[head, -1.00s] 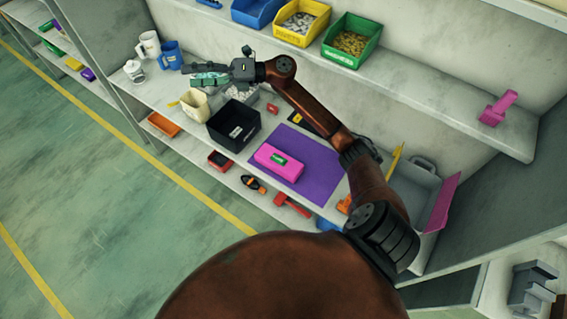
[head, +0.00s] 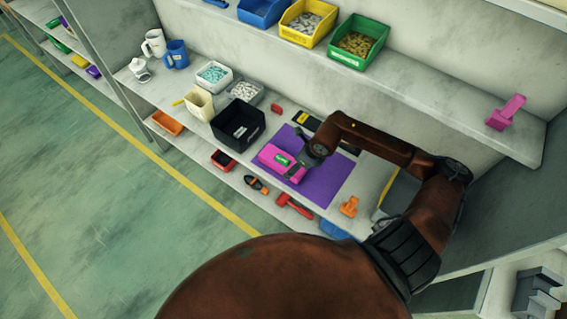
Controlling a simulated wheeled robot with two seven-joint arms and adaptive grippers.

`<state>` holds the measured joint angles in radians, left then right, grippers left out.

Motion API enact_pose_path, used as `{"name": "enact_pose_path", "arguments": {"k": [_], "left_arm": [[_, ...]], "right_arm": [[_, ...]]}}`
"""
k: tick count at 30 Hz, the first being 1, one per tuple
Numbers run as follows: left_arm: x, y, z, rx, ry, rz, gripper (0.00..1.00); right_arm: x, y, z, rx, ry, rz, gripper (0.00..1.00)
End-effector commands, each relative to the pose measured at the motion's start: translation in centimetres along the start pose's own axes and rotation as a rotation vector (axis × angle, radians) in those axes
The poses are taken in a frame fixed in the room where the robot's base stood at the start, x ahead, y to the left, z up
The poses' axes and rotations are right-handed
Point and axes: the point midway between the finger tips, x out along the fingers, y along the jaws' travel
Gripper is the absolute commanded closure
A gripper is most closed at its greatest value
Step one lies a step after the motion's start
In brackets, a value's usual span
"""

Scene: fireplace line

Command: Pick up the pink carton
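The pink carton (head: 273,154) lies on the purple mat (head: 326,183) on the workbench, with a green label on its top. My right gripper (head: 296,171) is down at the carton's right end, over or against it. The gripper's fingers are small, dark and partly hidden by the wrist, so I cannot tell whether they are open or shut on the carton. My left gripper is not in view.
A black bin (head: 238,127) stands just left of the mat, with a cream container (head: 199,104) beyond it. A red tool (head: 294,206) and an orange piece (head: 349,206) lie near the mat. A shelf with yellow (head: 307,28) and green (head: 356,43) bins overhangs behind.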

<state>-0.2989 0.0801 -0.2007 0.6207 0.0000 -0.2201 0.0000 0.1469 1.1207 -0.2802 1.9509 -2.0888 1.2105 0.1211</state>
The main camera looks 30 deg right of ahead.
Motion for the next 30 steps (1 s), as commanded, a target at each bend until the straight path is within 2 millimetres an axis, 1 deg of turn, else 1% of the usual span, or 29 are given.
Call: {"name": "enact_pose_path", "arguments": {"k": [4, 6, 9, 12, 18, 30], "left_arm": [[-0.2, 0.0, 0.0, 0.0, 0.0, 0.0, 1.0], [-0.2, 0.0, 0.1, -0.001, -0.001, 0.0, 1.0], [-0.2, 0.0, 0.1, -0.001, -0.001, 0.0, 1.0], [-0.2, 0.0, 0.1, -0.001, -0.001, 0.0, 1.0], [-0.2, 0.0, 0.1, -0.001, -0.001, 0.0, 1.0], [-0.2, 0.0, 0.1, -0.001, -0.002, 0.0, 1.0]], "right_arm": [[2.1, -0.1, 0.8, 0.003, -0.002, 0.004, 0.25], [3.2, -0.1, 0.8, 0.002, -0.002, 0.003, 0.25], [4.2, -0.1, 0.8, 0.002, -0.003, 0.003, 0.25], [4.5, -0.2, 0.8, 0.0, -0.003, 0.001, 0.25], [4.5, -0.2, 0.8, -0.001, -0.003, 0.001, 0.26], [4.5, -0.2, 0.8, 0.0, -0.002, 0.001, 0.54]]}}
